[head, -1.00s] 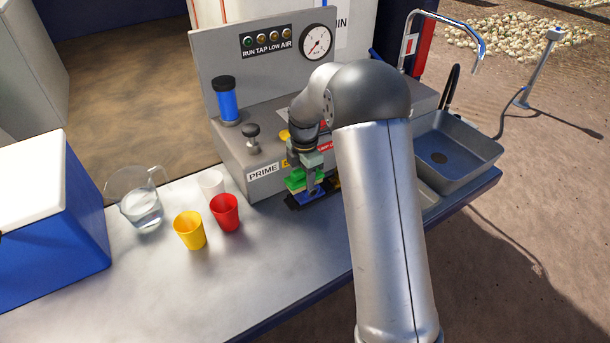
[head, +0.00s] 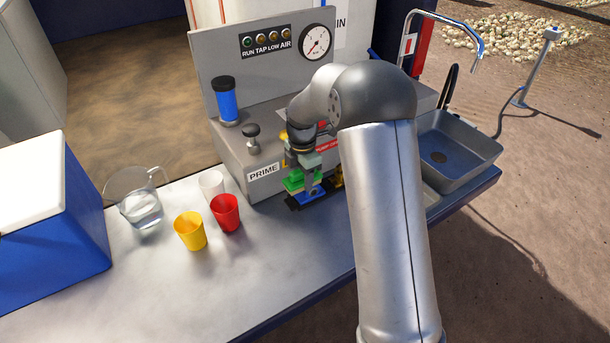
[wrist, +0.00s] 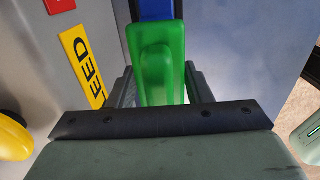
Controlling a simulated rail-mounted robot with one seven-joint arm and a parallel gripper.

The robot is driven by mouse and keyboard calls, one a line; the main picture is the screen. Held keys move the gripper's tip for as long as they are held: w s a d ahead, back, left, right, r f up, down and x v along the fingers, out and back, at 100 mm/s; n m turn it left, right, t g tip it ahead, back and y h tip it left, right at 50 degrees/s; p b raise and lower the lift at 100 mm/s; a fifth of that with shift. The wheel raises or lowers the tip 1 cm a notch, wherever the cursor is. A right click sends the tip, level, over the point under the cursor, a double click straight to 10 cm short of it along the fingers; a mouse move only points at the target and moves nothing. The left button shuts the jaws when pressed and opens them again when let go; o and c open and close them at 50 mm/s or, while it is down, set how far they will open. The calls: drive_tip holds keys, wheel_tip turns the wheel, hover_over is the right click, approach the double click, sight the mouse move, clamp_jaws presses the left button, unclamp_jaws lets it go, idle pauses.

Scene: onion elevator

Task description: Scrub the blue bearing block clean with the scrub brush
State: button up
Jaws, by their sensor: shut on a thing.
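My gripper (head: 306,182) is low over the counter in front of the grey machine, shut on the green scrub brush (head: 293,184). In the wrist view the green brush (wrist: 158,60) stands between the two fingers. The blue bearing block (head: 314,195) lies under and beside the brush, on a dark mat or base. Part of the blue block also shows at the top of the wrist view (wrist: 154,9), just beyond the brush. The brush and my gripper hide much of the block. I cannot tell whether the bristles touch it.
A red cup (head: 226,214), a yellow cup (head: 190,231), a white cup (head: 211,184) and a clear pitcher (head: 138,205) stand to the left. The grey machine (head: 225,150) is close behind. A sink (head: 455,150) is at the right. The front counter is clear.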

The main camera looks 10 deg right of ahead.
drive_tip(key=shift+a+r+p, duration=0.15)
drive_tip(key=shift+r+p, duration=0.15)
drive_tip(key=shift+r, duration=0.35)
drive_tip(key=shift+a+r+p, duration=0.15)
drive_tip(key=shift+r+p, duration=0.1)
drive_tip(key=shift+r, duration=0.35)
drive_tip(key=shift+s+d+r, duration=0.1)
drive_tip(key=shift+d+r, duration=0.1)
drive_tip(key=shift+r, duration=0.15)
drive_tip(key=shift+r+p, duration=1.8)
drive_tip(key=shift+r, duration=0.7)
